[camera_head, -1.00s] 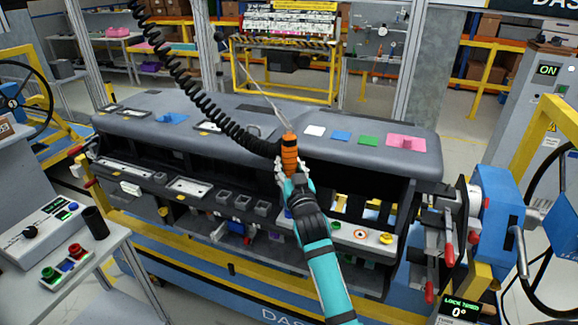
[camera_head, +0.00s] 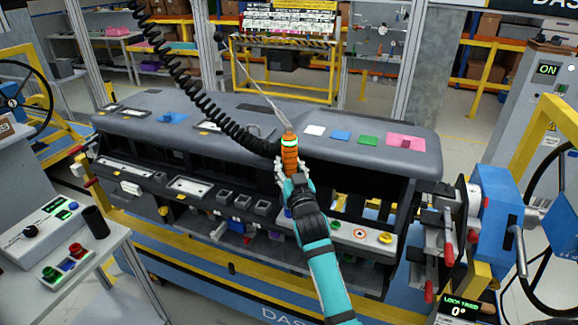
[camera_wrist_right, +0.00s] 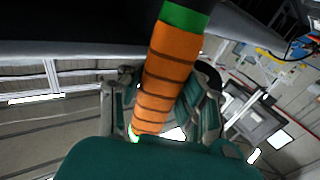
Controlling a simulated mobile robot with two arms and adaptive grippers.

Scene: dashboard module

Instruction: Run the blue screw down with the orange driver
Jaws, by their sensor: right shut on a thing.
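My right gripper (camera_head: 291,174) is shut around the orange driver (camera_head: 290,157) and holds it in front of the dashboard module (camera_head: 255,123). In the right wrist view, the ribbed orange driver (camera_wrist_right: 165,75) stands tilted between the fingers, with a green band near its upper end. In the head view, a bright ring shows near the driver's top, and a coiled black cable (camera_head: 222,122) runs to it. The driver's working tip is hidden. I cannot clearly make out the blue screw; a small blue patch (camera_head: 289,213) shows beside my right arm. My left gripper is not in view.
Colored pads, including a pink pad (camera_head: 406,142), lie on the module's top. A lower ledge carries a yellow knob (camera_head: 385,238). A blue clamp unit (camera_head: 497,220) stands at right, and a side table with buttons (camera_head: 70,262) at left. The coiled cable crosses above the module.

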